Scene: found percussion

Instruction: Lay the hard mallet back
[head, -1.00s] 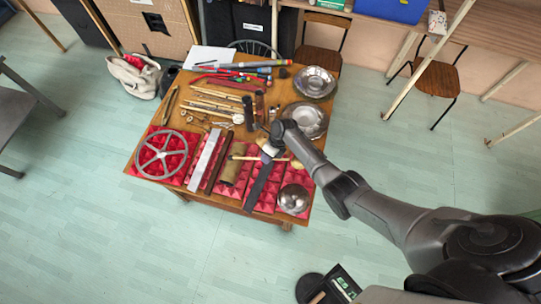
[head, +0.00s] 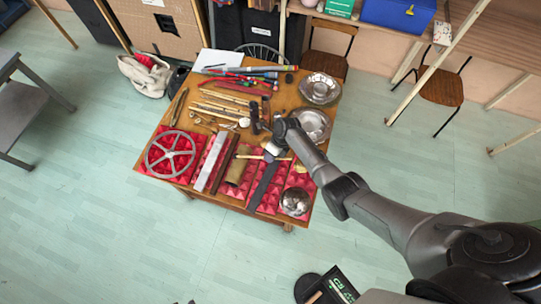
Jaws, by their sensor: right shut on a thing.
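My right gripper (head: 271,153) reaches over the table from the right and is shut on a pale, thin-handled mallet (head: 245,157). The mallet's handle points left across the front row of objects. The fingers and part of the mallet are hidden by my wrist, and I cannot tell whether the mallet touches anything below. The wooden table (head: 175,119) holds red foam pads (head: 222,201) along its front. My left gripper is not in view.
On the pads are a spoked wheel (head: 169,154), metal and wooden bars (head: 211,161), a dark flat bar (head: 263,186) and a shiny bowl (head: 295,201). Metal bowls (head: 319,88) stand at the back right. Several sticks (head: 220,108) lie at the middle left. A chair (head: 325,64) stands behind.

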